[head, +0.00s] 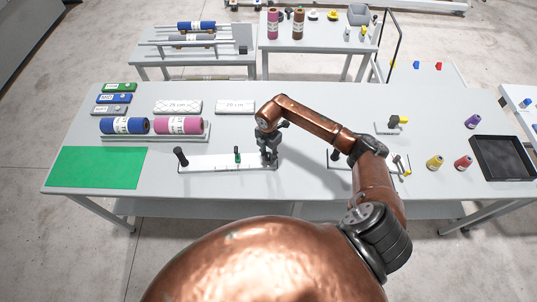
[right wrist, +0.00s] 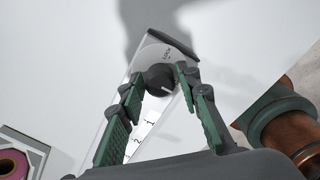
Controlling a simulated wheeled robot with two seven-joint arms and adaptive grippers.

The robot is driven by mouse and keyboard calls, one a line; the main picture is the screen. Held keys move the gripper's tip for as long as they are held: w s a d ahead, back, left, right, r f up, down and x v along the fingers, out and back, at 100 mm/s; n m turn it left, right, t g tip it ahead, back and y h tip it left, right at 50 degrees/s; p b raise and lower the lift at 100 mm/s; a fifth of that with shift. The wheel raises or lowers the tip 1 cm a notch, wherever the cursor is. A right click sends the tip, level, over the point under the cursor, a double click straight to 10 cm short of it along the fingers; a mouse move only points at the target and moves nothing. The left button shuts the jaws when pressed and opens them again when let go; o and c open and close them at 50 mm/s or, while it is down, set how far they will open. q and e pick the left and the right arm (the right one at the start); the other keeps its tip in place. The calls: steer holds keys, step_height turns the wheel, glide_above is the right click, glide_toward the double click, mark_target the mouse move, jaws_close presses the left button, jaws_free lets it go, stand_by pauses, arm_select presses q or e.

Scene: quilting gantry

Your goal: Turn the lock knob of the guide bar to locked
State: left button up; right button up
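The guide bar (head: 210,163) is a white strip with a scale, lying on the near part of the grey table. A dark post stands at its left end, and a green piece (head: 237,156) sits on it. My right gripper (head: 268,158) is over its right end, pointing down. In the right wrist view the round dark lock knob (right wrist: 158,78) lies between the green-padded fingers of my gripper (right wrist: 159,75). The fingers are apart, one on each side; contact is not clear. The knob's white mark points to the lower right, away from the small lettering above it. My left gripper is not in view.
A green mat (head: 98,167) lies at the left. A rack with blue and pink rolls (head: 178,125) stands behind the bar. Thread spools (head: 463,162) and a black tray (head: 502,157) are at the right.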

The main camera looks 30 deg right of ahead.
jaws_close()
steer(key=shift+n, duration=0.3)
steer(key=n+b, duration=0.2)
steer(key=n, duration=0.1)
steer(key=shift+f+n, duration=0.1)
steer(key=shift+n, duration=0.2)
steer(key=n+b, duration=0.2)
steer(key=n, duration=0.1)
steer(key=shift+n+b, duration=0.3)
steer(key=n+b, duration=0.3)
steer(key=n, duration=0.3)
steer(key=shift+b, duration=0.35)
steer(key=shift+n+b, duration=0.95)
steer(key=shift+n, duration=1.15)
